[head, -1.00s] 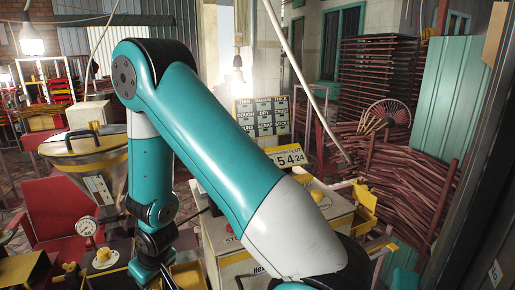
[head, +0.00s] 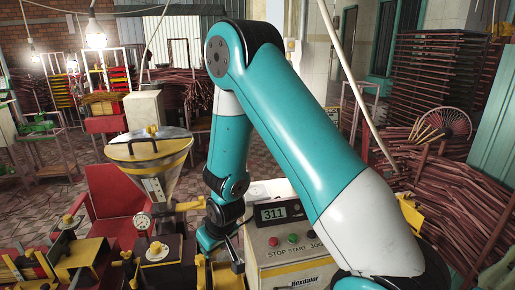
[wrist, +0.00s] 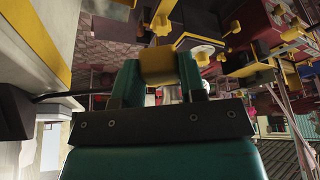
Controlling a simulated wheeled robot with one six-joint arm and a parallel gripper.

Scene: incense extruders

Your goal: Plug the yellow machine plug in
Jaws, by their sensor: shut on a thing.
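In the wrist view my gripper (wrist: 160,82) has its two teal fingers closed on the sides of the yellow plug (wrist: 160,64). The plug is a small yellow block between the fingertips. A dark cord (wrist: 62,95) runs off to the left from near the fingers; its join to the plug is hidden. The control box (head: 287,262) with STOP and START buttons stands partly behind my arm. I cannot make out a socket for certain.
A gauge (head: 142,221) and yellow-black machine parts fill the lower left. Incense bundles (head: 455,180) are piled at right. Open floor (head: 70,195) shows at left.

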